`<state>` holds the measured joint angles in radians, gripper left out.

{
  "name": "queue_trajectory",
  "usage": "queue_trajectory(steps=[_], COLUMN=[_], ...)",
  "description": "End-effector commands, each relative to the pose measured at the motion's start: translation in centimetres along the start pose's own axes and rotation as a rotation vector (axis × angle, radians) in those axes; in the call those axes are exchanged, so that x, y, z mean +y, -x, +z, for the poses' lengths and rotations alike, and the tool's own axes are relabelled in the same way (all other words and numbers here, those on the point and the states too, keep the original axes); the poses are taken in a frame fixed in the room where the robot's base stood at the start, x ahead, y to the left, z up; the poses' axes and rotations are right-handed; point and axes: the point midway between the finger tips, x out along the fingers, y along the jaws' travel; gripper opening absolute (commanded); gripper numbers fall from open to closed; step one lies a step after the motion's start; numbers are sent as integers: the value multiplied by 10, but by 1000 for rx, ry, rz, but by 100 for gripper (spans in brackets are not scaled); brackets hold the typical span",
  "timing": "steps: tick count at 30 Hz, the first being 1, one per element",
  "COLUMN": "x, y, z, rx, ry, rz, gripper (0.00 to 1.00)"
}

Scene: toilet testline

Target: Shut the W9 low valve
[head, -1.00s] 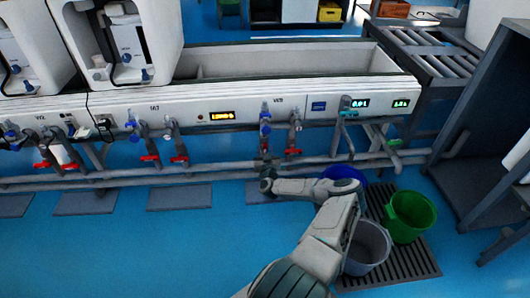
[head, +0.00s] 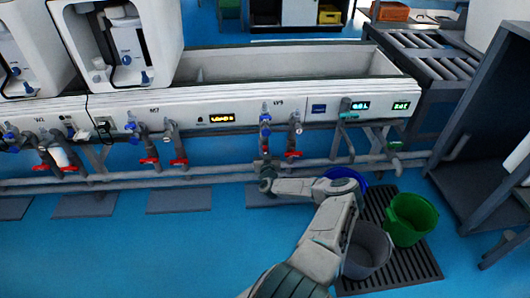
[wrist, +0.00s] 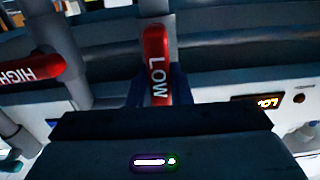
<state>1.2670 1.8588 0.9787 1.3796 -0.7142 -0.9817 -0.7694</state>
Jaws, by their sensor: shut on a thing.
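The W9 low valve's red handle (wrist: 156,60), lettered LOW, shows in the wrist view. It lies in line with its pipe. My gripper (wrist: 155,95) is shut on the handle, its dark fingers on either side.
Other valves with red handles (head: 149,160) hang along the bench front to the left. A horizontal pipe (head: 130,179) runs low behind my gripper. Green (head: 411,215) and grey (head: 367,250) buckets stand right of my arm, with a blue one (head: 345,177) behind it.

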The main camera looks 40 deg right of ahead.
Motion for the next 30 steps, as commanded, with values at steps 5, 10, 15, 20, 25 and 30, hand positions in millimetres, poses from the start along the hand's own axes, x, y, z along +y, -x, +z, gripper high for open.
queue_trajectory(steps=[5, 10, 15, 20, 25, 30], x=[1, 2, 5, 7, 9, 11], y=[-1, -1, -1, -1, 0, 0], z=[0, 0, 2, 3, 5, 6], rx=[4, 4, 3, 4, 4, 4], ry=[-66, -179, -323, -477, -641, -803], rz=[-3, -4, -1, 0, 1, 1], gripper=[0, 0, 0, 0, 0, 0])
